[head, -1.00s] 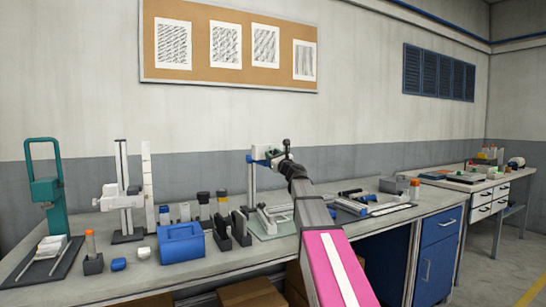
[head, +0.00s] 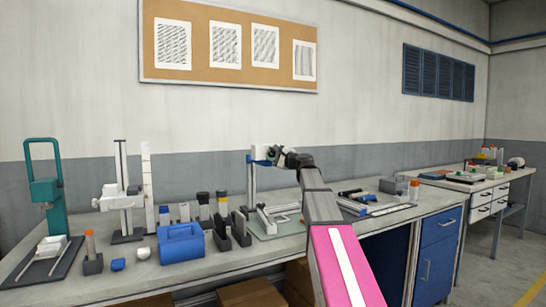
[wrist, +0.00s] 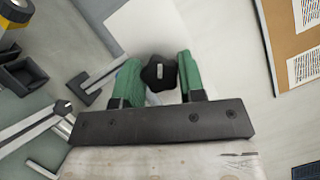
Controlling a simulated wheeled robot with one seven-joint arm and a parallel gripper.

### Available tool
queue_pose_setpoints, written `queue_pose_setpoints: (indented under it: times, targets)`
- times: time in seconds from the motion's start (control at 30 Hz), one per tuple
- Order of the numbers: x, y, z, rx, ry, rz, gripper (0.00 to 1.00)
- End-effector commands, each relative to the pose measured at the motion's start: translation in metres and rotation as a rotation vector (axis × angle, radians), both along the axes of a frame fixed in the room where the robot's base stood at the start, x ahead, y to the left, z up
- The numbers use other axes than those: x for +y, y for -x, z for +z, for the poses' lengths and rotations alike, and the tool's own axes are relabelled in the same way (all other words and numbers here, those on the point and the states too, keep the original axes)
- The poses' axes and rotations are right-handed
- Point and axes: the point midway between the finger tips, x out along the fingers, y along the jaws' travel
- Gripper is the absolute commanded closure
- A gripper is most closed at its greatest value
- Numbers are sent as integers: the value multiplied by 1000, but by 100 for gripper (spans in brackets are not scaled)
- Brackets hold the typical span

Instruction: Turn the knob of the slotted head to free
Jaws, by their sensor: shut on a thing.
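The knob (wrist: 158,74) is black and lobed, with a pale line on its face. In the wrist view it sits between the two green fingers of my gripper (wrist: 158,80), which is shut on it. The pale line runs nearly up and down in that view. A white surface (wrist: 145,35) lies behind the knob. In the head view my gripper (head: 283,156) is at a white head (head: 261,152) on an upright grey column, with a blue part below. The knob is hard to make out there, and I cannot see the head's slot.
A blue box (head: 181,245), dark holders (head: 222,230) and small bottles stand to the left on the bench (head: 150,284). A white-headed stand (head: 118,197) and a teal press (head: 45,190) are farther left. Tools and a grey block (head: 388,186) lie to the right.

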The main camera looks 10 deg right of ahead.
Motion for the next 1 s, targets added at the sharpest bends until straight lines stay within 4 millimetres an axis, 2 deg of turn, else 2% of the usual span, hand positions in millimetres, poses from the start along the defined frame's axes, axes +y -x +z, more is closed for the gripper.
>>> queue_pose_setpoints:
  times: [1.0]
  targets:
    - [0, 1, 1, -304, 920, 2, 87]
